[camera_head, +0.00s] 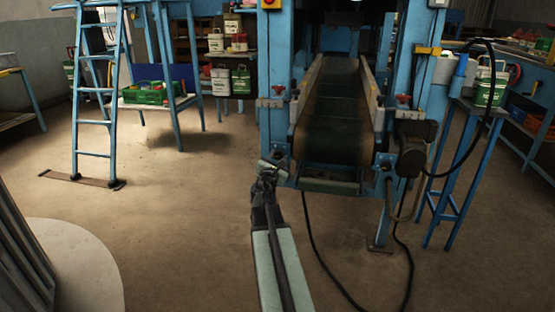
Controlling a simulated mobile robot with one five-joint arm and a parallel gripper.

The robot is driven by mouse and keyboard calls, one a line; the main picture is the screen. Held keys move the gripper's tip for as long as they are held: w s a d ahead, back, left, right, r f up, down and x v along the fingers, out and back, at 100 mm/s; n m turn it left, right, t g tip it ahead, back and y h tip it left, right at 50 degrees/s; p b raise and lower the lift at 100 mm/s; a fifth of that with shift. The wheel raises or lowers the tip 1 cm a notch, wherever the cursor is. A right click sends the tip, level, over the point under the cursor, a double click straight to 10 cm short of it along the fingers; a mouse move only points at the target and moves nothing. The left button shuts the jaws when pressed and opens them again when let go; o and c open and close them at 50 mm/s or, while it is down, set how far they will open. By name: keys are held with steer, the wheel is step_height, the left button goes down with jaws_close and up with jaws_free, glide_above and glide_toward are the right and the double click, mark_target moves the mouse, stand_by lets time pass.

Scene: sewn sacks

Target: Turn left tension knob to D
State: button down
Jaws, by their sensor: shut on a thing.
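My gripper (271,165) is at the lower left front corner of the conveyor (330,165), at the end of my outstretched arm. It is shut on the left tension knob, which it mostly hides. The knob's markings and the letter D are too small to read. A matching fitting (385,163) shows at the conveyor's right front corner.
A blue machine frame (273,60) stands around the conveyor, with red knobs (279,91) on its posts. A black motor (412,158) and cables are on the right. A blue ladder (92,120) stands left. The floor between is clear.

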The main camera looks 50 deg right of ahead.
steer(key=m, duration=0.6)
steer(key=shift+s+d, duration=0.1)
steer(key=shift+d, duration=0.05)
steer(key=m, duration=0.5)
steer(key=shift+m, duration=0.4)
steer(key=m, duration=0.5)
steer(key=shift+m, duration=0.3)
steer(key=m, duration=1)
steer(key=shift+s+m, duration=0.1)
steer(key=shift+m, duration=0.3)
steer(key=m, duration=1)
steer(key=shift+m, duration=0.4)
steer(key=m, duration=0.4)
steer(key=shift+m, duration=0.4)
